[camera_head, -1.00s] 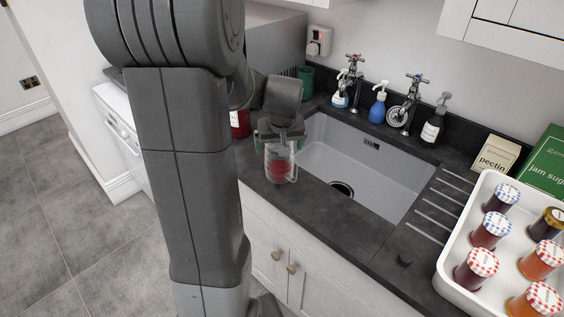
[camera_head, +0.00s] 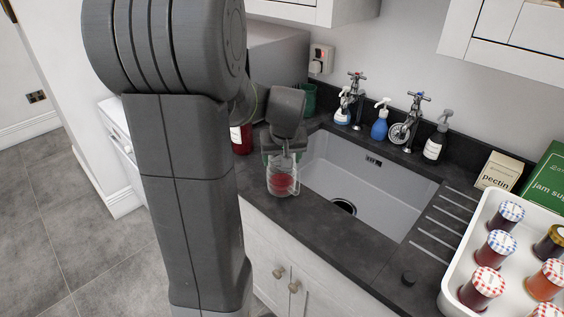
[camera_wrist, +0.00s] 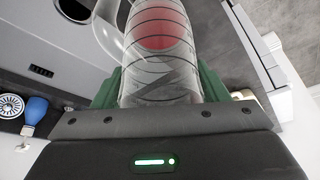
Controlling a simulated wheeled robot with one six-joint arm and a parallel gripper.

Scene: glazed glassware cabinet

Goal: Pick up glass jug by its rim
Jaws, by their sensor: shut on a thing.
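The glass jug (camera_head: 281,181) is clear, with a handle and something red showing in its lower part. In the head view it is at the counter's front edge, left of the sink. My gripper (camera_head: 283,156) is above it, shut on its upper part. In the wrist view the jug (camera_wrist: 160,55) fills the middle, with dark lines around it and its handle at the left. The green finger pads of my gripper (camera_wrist: 160,90) are on both sides of it. I cannot tell whether the jug's base touches the counter.
The grey sink (camera_head: 375,180) lies right of the jug, with taps (camera_head: 412,115) and spray bottles (camera_head: 380,120) behind. A white tray (camera_head: 462,262) of jam jars stands at the right. A red container (camera_head: 240,138) and a green one (camera_head: 309,97) stand behind my gripper.

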